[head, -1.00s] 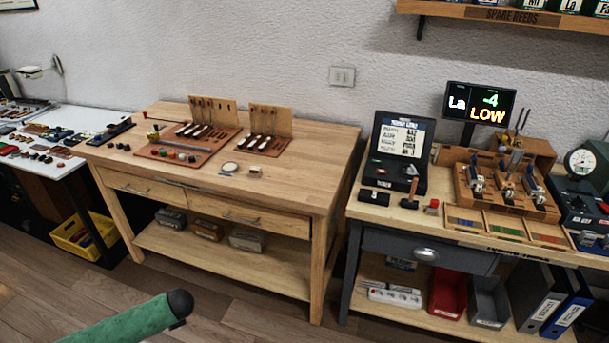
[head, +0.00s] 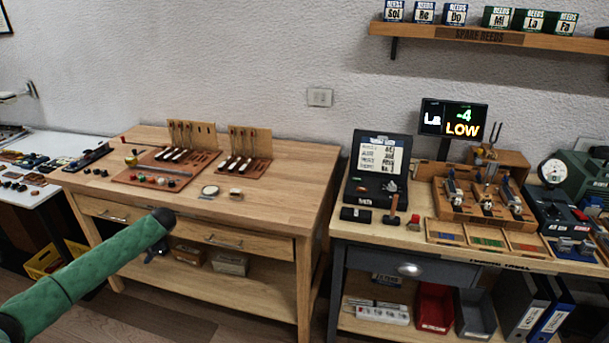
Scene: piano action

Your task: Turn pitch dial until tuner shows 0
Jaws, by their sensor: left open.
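The tuner (head: 452,118) stands at the back of the right bench; its screen reads "La", a green -4 and an orange "LOW". I cannot make out which part is the pitch dial. A wooden fixture (head: 482,207) with metal clamps sits in front of the tuner, and a machine with a round white gauge (head: 553,171) stands to its right. My left gripper (head: 156,250) shows dark and small below the black end of my green arm, in front of the left bench, open and far from the tuner. My right gripper is out of view.
The left wooden bench (head: 270,207) holds boards of tools and small parts. An open black case (head: 375,190), a small hammer (head: 392,209) and a red-topped item (head: 414,222) lie on the right bench. A reed shelf (head: 480,36) hangs above. Floor shows in front.

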